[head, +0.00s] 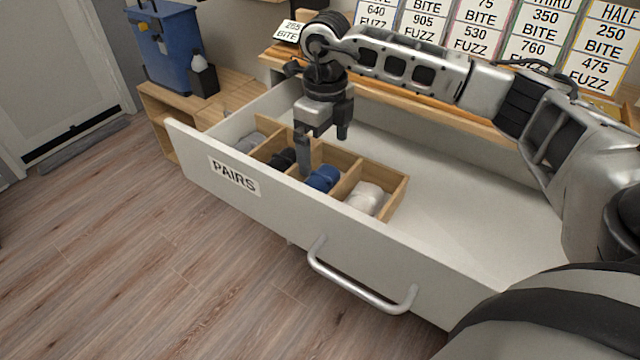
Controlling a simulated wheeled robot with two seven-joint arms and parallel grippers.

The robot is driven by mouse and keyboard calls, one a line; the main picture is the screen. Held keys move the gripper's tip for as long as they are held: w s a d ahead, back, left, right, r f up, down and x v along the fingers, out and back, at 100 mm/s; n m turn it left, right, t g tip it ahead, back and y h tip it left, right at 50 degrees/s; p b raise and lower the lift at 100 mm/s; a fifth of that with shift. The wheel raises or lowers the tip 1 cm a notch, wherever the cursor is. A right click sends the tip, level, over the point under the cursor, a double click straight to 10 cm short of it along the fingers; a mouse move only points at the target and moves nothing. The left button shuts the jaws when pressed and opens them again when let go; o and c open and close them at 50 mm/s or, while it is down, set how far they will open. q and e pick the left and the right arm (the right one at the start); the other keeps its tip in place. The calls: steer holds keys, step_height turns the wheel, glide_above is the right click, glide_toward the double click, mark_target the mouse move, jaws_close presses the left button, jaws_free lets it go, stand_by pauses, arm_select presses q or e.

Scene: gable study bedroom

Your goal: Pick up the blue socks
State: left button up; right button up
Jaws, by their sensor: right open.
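The blue socks (322,179) lie rolled in one compartment of a wooden divider box (398,192) inside the open white drawer (240,207) labelled PAIRS. My right gripper (322,152) points down over the divider box, its fingers apart. One finger reaches down at the left side of the blue socks, by the divider between them and the black socks (283,160). The other finger is higher in the picture, behind the blue socks. I cannot tell whether either finger touches them. Nothing shows between the fingers. My left gripper is not in view.
White socks (367,198) lie in the compartment to the right, grey socks (250,142) at the far left. The drawer's front has a metal handle (362,283). The drawer floor right of the box is bare. A blue container (168,50) and a dark bottle (203,76) stand behind left.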

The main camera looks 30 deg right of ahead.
mark_target(323, 176)
steer(key=f, duration=0.9)
steer(key=shift+w+f+b, duration=0.25)
steer(key=shift+f+b, duration=0.05)
steer(key=c, duration=0.7)
